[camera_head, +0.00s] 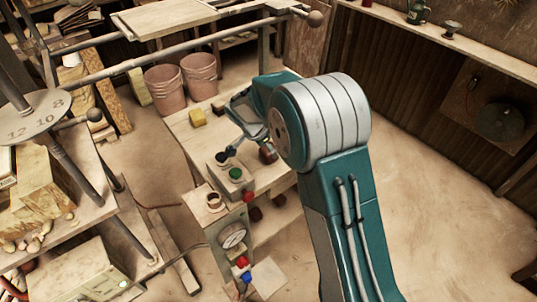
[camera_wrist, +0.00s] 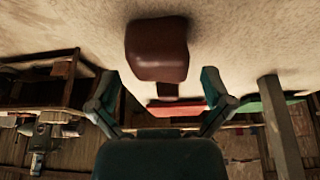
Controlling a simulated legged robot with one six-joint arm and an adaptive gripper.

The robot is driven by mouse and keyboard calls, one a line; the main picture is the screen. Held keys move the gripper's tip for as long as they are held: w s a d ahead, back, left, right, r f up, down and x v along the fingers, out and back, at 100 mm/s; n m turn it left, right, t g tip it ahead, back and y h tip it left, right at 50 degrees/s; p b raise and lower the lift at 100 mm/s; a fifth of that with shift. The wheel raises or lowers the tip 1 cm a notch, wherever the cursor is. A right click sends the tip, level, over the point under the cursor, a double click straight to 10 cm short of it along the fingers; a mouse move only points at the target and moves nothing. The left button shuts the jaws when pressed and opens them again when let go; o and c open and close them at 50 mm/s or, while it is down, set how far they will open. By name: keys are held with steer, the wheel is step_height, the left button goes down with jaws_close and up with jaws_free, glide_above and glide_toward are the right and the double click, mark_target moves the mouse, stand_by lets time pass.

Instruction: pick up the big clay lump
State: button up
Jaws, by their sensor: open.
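A reddish-brown lump (camera_wrist: 157,48), which looks like the big clay lump, is ahead of my gripper in the wrist view. It is a rounded block. My gripper (camera_wrist: 160,100) is open, with one finger on each side of the picture and nothing between them. The lump appears past the fingertips, not between them.
A yellow block (camera_head: 197,117) and two pink buckets (camera_head: 183,83) stand farther back on or by the bench. A box with green and red knobs (camera_head: 232,174) is in front of the gripper. A gauge panel (camera_head: 233,237) stands nearer. Open floor (camera_head: 420,170) lies right.

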steer(key=shift+w+d+f, duration=0.1)
steer(key=shift+d+f, duration=0.1)
steer(key=shift+f, duration=0.35)
steer(key=c, duration=1.1)
steer(key=shift+c, duration=0.2)
steer(key=shift+r, duration=0.15)
